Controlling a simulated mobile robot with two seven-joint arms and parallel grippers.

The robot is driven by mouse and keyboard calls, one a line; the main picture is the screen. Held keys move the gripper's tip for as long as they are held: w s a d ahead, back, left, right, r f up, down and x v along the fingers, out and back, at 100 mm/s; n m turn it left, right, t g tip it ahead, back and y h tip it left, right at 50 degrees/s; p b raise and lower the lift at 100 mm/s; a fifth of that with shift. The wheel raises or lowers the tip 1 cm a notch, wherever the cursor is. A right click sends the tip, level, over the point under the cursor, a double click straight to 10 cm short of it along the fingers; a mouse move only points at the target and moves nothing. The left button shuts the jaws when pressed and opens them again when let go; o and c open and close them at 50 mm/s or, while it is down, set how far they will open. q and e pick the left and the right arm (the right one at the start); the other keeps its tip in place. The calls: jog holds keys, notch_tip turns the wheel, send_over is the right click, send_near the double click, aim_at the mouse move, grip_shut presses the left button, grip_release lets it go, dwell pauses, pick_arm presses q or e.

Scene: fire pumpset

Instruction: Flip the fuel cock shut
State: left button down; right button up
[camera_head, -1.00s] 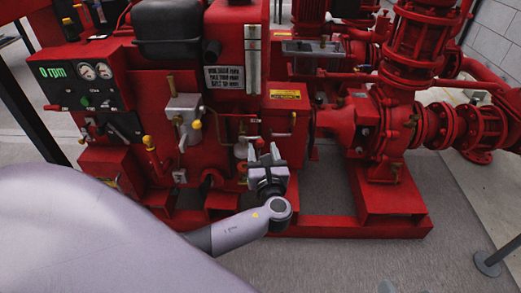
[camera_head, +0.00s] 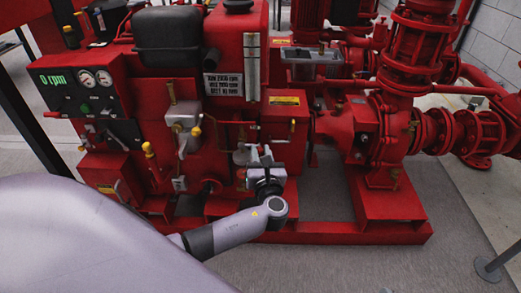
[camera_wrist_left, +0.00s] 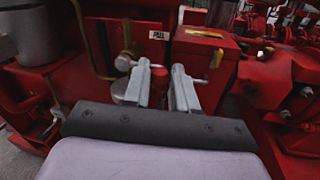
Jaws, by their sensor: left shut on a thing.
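My left gripper (camera_head: 262,152) is at the lower front of the red engine, below a silver-and-brass fitting. In the left wrist view its two grey fingers (camera_wrist_left: 160,88) stand either side of a red, round-ended piece (camera_wrist_left: 158,76), which looks like the fuel cock's handle; the fingers hide much of it. The gripper is shut on this piece. My right gripper is in neither view.
A brass-handled grey unit (camera_head: 184,118) and the gauge panel (camera_head: 85,85) are to the left. Red pump pipework (camera_head: 365,135) fills the right. Floor in front is clear.

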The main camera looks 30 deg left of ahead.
pick_arm(q)
jog(key=shift+s+f+m+p, duration=0.1)
jog(key=shift+m+p, duration=0.25)
jog(key=shift+m, duration=0.05)
jog(key=shift+f, duration=0.25)
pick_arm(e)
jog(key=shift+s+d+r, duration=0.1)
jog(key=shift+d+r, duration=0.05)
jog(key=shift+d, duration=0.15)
pick_arm(q)
jog(key=c, duration=0.9)
grip_release()
jog(key=shift+r, duration=0.1)
jog(key=shift+s+d, duration=0.3)
jog(key=shift+d, duration=0.05)
jog(key=p+v, duration=0.2)
jog(key=v, duration=0.4)
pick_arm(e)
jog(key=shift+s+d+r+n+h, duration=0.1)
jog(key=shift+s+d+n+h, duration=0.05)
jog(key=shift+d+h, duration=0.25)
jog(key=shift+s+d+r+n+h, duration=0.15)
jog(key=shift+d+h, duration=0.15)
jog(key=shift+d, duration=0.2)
